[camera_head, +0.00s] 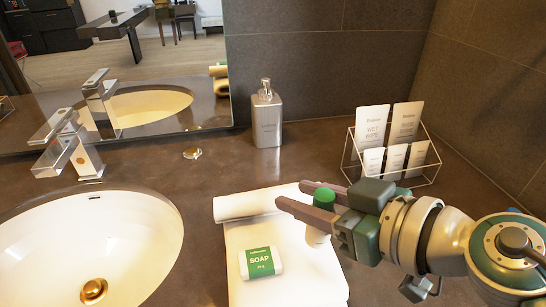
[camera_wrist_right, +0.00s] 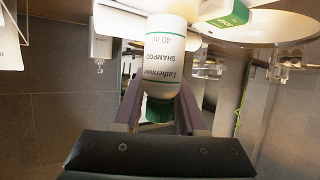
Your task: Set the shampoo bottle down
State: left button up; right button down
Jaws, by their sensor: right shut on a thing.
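The shampoo bottle is white with a green cap (camera_head: 324,197). It is upright in the head view, over the right side of the folded white towel (camera_head: 290,285); I cannot tell whether its base touches. My right gripper (camera_head: 300,197) is shut on the bottle near its cap, with one finger on each side. In the right wrist view the bottle (camera_wrist_right: 165,58) appears upside down between the fingers, its label reading "SHAMPOO 40 ml". The fingers partly hide the bottle in the head view. My left gripper is not in view.
A boxed soap (camera_head: 261,263) lies on the towel. A wire rack (camera_head: 437,165) with white packets stands at the back right. A grey dispenser (camera_head: 266,115) stands by the mirror. The sink (camera_head: 140,245) and tap (camera_head: 75,150) are at left. Bare counter lies between towel and rack.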

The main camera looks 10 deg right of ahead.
notch_tip(320, 180, down, 3)
jog(key=shift+f+b, duration=0.2)
jog(key=shift+b, duration=0.8)
jog(key=shift+f, duration=0.15)
jog(key=shift+c, duration=2.3)
grip_release()
